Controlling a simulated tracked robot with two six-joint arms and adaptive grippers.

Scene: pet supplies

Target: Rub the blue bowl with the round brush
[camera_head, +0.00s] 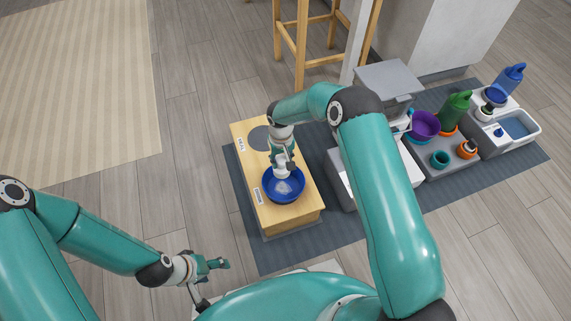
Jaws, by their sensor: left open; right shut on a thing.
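The blue bowl (299,194) sits on the near part of the wooden stand, with a pale patch showing inside it. My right gripper (283,168) points down over the bowl's far inner side. It is shut on a small pale thing at the bowl, which seems to be the round brush; the fingers mostly hide it, and I cannot tell whether it touches the bowl. My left gripper (215,265) is open and empty, low over the floor to the lower left of the stand.
The wooden stand (300,218) has a dark round spot at its far end. It stands on a dark mat (240,202). A wooden stool (300,40) is behind.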

